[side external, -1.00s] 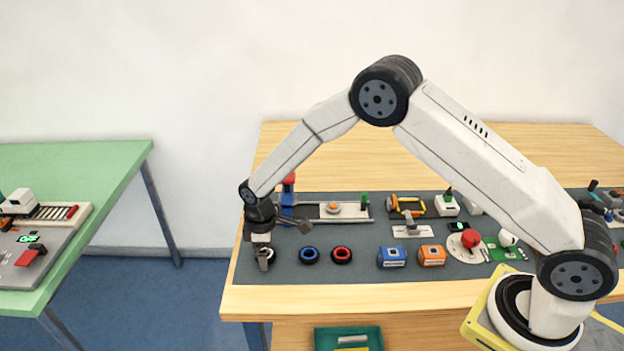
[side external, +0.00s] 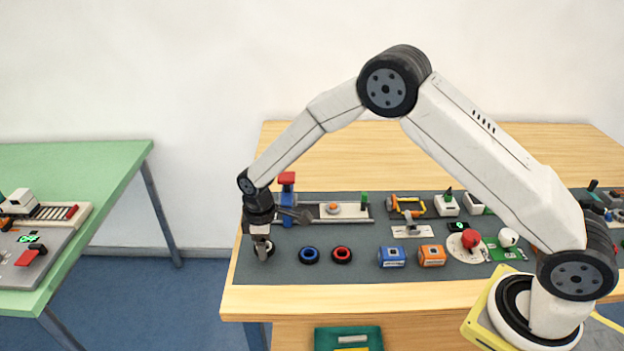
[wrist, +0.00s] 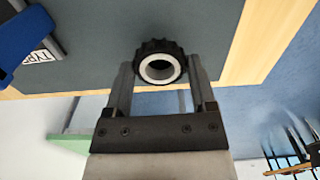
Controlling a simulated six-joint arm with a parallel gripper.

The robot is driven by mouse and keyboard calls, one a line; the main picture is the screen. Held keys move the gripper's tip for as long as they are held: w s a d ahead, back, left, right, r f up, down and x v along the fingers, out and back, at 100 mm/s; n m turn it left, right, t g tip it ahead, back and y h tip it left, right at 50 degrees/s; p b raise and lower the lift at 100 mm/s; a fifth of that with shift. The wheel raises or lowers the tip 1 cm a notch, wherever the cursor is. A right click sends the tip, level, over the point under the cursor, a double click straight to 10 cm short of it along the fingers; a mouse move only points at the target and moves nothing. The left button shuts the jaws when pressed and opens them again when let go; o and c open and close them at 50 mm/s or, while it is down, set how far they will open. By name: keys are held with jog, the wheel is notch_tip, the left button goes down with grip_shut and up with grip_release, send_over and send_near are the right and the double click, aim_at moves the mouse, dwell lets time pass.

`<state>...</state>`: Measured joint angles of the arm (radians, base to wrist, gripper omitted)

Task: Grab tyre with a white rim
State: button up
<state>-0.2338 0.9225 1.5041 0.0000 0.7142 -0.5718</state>
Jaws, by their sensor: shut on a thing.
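The tyre with a white rim (wrist: 160,68) is black and knobbly, and sits between my two finger pads in the wrist view. My gripper (wrist: 161,84) is shut on it, with one finger on each side. In the side external view my gripper (side external: 263,250) points down at the left end of the grey mat. There the tyre (side external: 269,249) is partly hidden behind the fingers. I cannot tell for sure whether it touches the mat.
A blue-rimmed tyre (side external: 309,256) and a red-rimmed tyre (side external: 342,255) lie to the right on the grey mat (side external: 300,273). A blue post with a red top (side external: 287,180) stands behind.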

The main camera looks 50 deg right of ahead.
jog(key=shift+r, duration=2.6)
